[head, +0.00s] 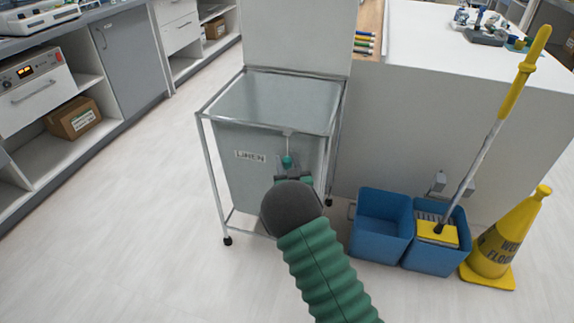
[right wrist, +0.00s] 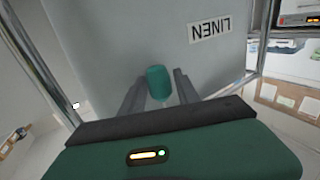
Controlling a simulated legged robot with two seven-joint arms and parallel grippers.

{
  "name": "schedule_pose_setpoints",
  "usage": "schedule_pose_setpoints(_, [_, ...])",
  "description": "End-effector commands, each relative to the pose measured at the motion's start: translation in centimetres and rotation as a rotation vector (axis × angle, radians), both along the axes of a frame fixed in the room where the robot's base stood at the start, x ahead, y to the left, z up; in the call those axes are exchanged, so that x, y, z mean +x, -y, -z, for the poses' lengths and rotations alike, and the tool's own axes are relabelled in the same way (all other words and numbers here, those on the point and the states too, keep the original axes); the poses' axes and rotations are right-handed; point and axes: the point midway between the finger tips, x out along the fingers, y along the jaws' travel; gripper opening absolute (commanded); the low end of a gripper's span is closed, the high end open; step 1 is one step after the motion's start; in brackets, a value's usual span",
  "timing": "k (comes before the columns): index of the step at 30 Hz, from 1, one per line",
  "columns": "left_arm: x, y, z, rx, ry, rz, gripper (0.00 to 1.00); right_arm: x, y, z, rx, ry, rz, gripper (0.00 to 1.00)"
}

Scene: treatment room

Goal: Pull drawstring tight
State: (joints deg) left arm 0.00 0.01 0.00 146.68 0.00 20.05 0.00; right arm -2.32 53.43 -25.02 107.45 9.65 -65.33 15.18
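The linen hamper is a grey bag (head: 245,175) marked LINEN in a metal frame; the bag and its upside-down label also fill the upper right wrist view (right wrist: 115,40). A green drawstring toggle (head: 288,160) hangs at the bag's front on a short pale cord (head: 289,142). My right gripper (right wrist: 160,88) is at the bag's front, with its fingers apart on either side of the toggle (right wrist: 158,83). Narrow gaps seem to show between fingers and toggle. In the head view my own wrist hides part of the gripper. My left gripper is not in view.
Blue mop buckets (head: 381,226) and a yellow-handled mop (head: 490,140) stand right of the hamper, with a yellow floor cone (head: 505,240) beyond. A white counter block (head: 430,130) is behind. Cabinets (head: 130,60) line the left; the floor between is clear.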

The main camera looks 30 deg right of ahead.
Motion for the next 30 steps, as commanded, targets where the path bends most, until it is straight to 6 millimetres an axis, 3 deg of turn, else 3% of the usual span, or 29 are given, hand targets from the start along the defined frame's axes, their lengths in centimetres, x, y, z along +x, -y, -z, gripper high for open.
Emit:
schedule_pose_setpoints(6, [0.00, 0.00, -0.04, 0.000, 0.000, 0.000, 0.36, 0.01, 0.03, -0.03, 0.000, 0.000, 0.000, 0.36])
schedule_pose_setpoints(15, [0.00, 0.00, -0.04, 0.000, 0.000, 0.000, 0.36, 0.00, 0.01, -0.01, 0.000, 0.000, 0.000, 0.00])
schedule_pose_setpoints(30, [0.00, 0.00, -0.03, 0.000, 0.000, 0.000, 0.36, -0.02, -0.01, 0.02, 0.000, -0.001, 0.000, 0.00])
